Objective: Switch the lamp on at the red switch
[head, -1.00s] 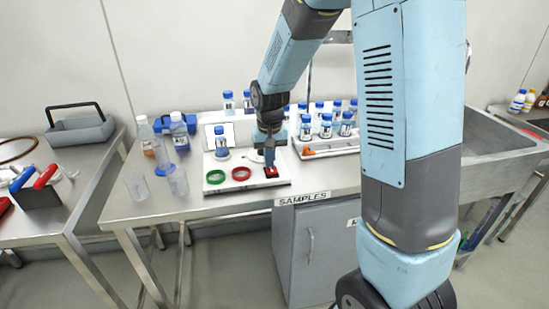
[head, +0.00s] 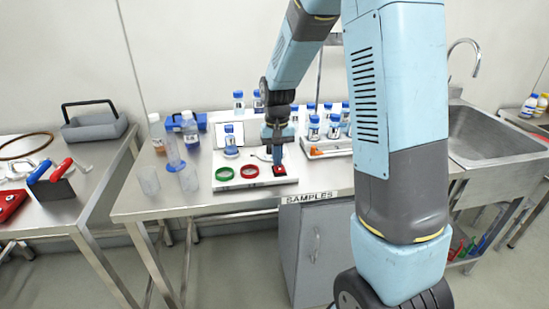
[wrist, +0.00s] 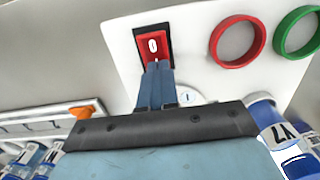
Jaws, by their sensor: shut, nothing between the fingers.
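The red switch (head: 279,171) sits in a black frame at the right front of a white board (head: 230,186) on the bench. In the wrist view, the red switch (wrist: 152,44) has a raised red face with a white "0" mark. My gripper (head: 278,163) points down at it, shut and empty. In the wrist view, my gripper (wrist: 157,66) has its fingertips at the near edge of the switch; I cannot tell whether they touch. A white panel (head: 220,127) stands behind a blue-capped bottle (head: 230,142); I cannot tell whether it is the lamp.
A green ring (head: 224,174) and a red ring (head: 250,171) lie left of the switch. A tray with blue-capped bottles (head: 313,129) stands to the right, with an orange item (head: 315,150) at its edge. Clear beakers (head: 149,181) stand left. A sink (head: 490,135) is far right.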

